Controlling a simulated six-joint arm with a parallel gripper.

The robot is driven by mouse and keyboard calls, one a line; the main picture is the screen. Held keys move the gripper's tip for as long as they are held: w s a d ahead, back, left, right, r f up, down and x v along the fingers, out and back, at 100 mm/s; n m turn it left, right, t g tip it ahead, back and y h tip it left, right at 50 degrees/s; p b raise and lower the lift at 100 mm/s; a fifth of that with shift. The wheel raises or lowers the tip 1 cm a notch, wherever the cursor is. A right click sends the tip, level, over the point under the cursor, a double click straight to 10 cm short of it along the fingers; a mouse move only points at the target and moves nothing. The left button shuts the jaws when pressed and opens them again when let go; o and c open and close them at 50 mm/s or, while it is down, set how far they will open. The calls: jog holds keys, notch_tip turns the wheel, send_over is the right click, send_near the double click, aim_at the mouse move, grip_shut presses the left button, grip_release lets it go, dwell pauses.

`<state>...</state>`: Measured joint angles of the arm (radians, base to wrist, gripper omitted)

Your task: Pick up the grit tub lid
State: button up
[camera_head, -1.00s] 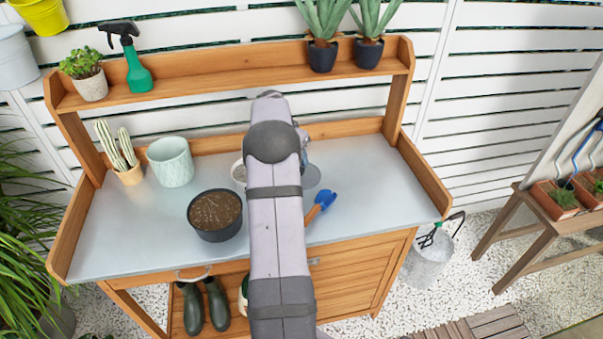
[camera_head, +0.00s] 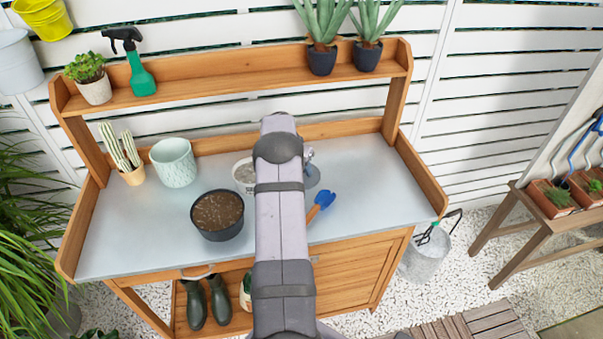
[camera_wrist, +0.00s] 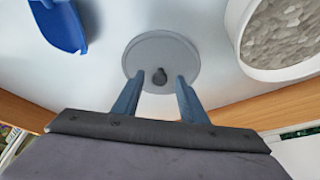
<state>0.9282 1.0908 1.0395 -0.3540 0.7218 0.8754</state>
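The grit tub lid is a flat grey disc with a small dark knob; in the wrist view the lid (camera_wrist: 160,50) lies on the bench top. I cannot tell how far the fingertips are above the lid. The grit tub (camera_wrist: 290,35), white and full of pale gravel, stands right of the lid; it also shows in the head view (camera_head: 243,174).
A blue trowel (camera_wrist: 62,24) lies near the lid, also in the head view (camera_head: 321,203). A dark pot of soil (camera_head: 218,215), a pale green pot (camera_head: 174,162) and a cactus (camera_head: 127,158) stand left. The bench's right side is clear.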

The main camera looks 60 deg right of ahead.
grip_shut()
jog(key=shift+r, duration=0.1)
